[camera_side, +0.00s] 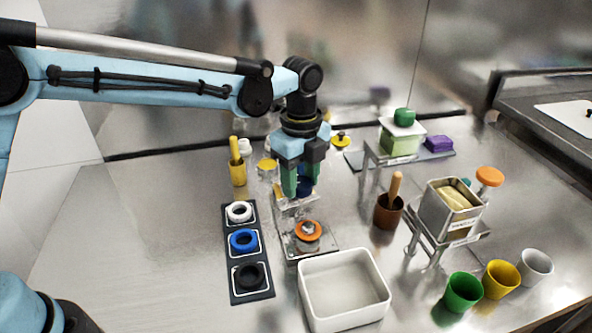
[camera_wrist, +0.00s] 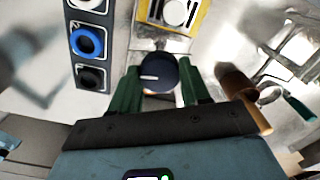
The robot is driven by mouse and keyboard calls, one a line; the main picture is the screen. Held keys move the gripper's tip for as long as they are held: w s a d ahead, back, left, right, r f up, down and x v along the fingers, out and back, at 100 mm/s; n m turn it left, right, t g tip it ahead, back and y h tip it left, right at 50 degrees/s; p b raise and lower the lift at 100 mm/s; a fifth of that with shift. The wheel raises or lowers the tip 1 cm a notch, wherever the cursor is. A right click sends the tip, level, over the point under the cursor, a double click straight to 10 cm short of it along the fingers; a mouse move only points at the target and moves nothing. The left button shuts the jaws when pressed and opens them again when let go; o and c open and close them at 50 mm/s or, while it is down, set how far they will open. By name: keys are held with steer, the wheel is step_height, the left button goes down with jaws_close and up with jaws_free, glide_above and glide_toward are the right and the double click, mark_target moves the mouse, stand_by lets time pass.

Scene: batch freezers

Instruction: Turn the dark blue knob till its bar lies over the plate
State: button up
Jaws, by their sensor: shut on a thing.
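The dark blue knob (camera_wrist: 158,70) is round with a short white bar on its top; in the wrist view the bar points left. My gripper (camera_wrist: 158,88) has its two green fingers on either side of the knob, shut on it. In the side view my gripper (camera_side: 301,188) points down and the dark blue knob (camera_side: 305,187) shows partly between its fingers. A yellow-edged square plate (camera_wrist: 203,14) bearing a white round piece lies beyond the knob in the wrist view. The knob's lower part is hidden by the fingers.
An orange knob (camera_side: 308,229) stands just in front of my gripper. A dark strip with rings (camera_side: 230,262) lies to the left, a white bin (camera_side: 343,293) in front. A brown cup (camera_side: 386,217) with a wooden handle stands to the right. The table's left side is clear.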

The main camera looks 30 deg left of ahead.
steer(key=n, duration=0.4)
steer(key=shift+n, duration=0.3)
steer(key=n, duration=0.3)
steer(key=shift+n, duration=0.3)
steer(key=n, duration=0.3)
steer(key=shift+n, duration=2.2)
steer(key=o, duration=1.1)
steer(key=shift+c, duration=0.2)
steer(key=shift+r, duration=0.15)
step_height(320, 180, up, 12)
